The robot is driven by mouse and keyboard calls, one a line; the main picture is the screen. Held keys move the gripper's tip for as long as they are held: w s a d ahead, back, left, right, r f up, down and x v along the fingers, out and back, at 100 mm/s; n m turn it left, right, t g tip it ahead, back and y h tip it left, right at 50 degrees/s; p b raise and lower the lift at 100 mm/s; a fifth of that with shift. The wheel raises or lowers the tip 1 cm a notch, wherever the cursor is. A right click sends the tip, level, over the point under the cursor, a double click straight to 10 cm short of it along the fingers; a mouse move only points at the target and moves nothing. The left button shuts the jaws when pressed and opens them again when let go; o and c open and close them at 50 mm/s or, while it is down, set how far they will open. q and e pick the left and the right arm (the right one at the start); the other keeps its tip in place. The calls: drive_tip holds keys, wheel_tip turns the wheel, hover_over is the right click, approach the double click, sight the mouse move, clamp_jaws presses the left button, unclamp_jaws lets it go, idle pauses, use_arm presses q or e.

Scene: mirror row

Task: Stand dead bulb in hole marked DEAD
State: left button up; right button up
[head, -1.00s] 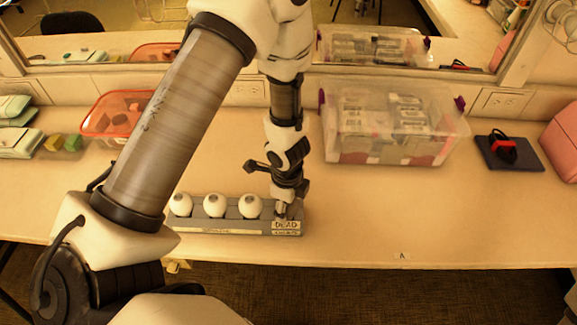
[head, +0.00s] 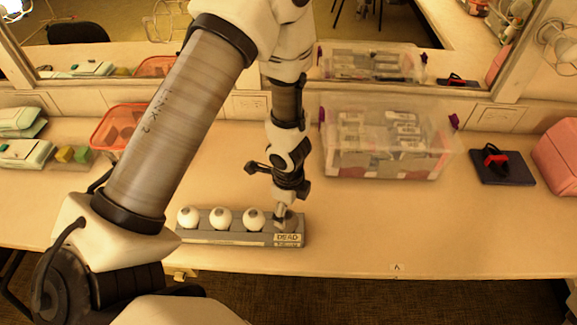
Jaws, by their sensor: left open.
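A grey rack (head: 210,238) lies along the table's front edge with three white round bulbs (head: 222,218) standing in a row in it. Its right end carries a white label reading DEAD (head: 288,237). My left gripper (head: 281,218) points down at that right end, just behind the label. Its jaws are open. A small greyish shape shows at the fingertips, but I cannot tell whether it is a finger or a bulb in the DEAD hole. The hole itself is hidden. My right gripper is not in view.
A clear bin of boxes (head: 385,150) stands behind to the right, and a red basket (head: 118,128) to the left. A dark pad with a red-and-black item (head: 500,167) lies at far right. A mirror (head: 400,40) runs along the back. The table's front right is clear.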

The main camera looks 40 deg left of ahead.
use_arm(q)
wheel_tip(320, 180, up, 6)
drive_tip(key=p, duration=0.4)
drive_tip(key=shift+s+r, duration=0.1)
drive_tip(key=shift+r, duration=0.05)
drive_tip(key=s+d+f+n+g+h, duration=0.1)
drive_tip(key=s+d+f+n+h, duration=0.3)
drive_tip(key=s+f+n, duration=0.45)
drive_tip(key=s+a+f+n+t+y, duration=0.1)
drive_tip(key=s+a+f+n+y, duration=0.1)
drive_tip(key=s+n, duration=0.5)
drive_tip(key=shift+a+f+n+y, duration=0.15)
drive_tip(key=shift+a+n+y, duration=0.4)
drive_tip(key=shift+a+y, duration=0.35)
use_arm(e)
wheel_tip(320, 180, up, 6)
use_arm(q)
drive_tip(key=shift+d, duration=0.15)
